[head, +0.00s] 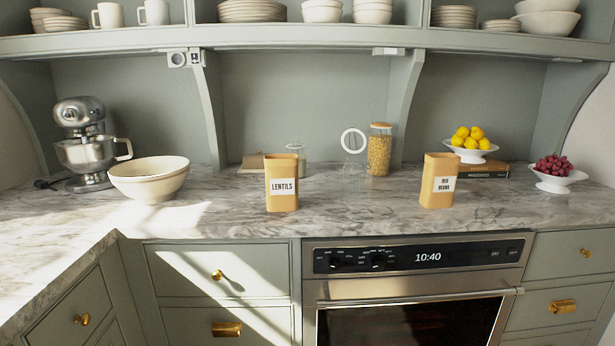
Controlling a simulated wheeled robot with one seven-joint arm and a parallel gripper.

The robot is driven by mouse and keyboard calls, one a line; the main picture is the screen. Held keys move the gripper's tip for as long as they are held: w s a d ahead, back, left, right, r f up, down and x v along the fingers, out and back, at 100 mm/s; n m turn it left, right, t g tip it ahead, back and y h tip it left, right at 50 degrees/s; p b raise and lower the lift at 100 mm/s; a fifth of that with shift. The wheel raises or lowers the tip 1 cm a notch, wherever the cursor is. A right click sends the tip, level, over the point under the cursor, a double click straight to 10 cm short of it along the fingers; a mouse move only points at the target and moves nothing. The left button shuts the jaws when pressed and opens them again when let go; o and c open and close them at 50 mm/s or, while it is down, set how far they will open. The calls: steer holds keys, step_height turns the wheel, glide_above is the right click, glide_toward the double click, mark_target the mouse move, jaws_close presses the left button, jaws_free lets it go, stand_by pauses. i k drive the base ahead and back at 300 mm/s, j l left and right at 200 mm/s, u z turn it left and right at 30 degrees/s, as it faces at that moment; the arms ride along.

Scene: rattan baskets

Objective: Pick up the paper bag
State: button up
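Two tan paper bags stand upright on the marble counter in the head view. One bag, labelled LENTILS (282,178), is left of the middle. The other bag (438,182) stands to the right, above the oven, and its label seems to read RED BEANS. Both stand near the front part of the counter, well apart from each other. My gripper is not in view, so I cannot see its state.
The counter (350,212) is clear between the bags. A cream bowl (150,180) and a stand mixer (88,148) are at left. A pasta jar (379,150), lemon dish (470,155) and red fruit dish (558,184) stand behind or right. A shelf (300,36) overhangs the back.

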mark_target(282, 169)
steer(key=i+l+z, duration=0.15)
steer(key=i, duration=0.35)
steer(key=i+l+z, duration=0.15)
steer(key=i+l, duration=0.15)
steer(key=i, duration=0.25)
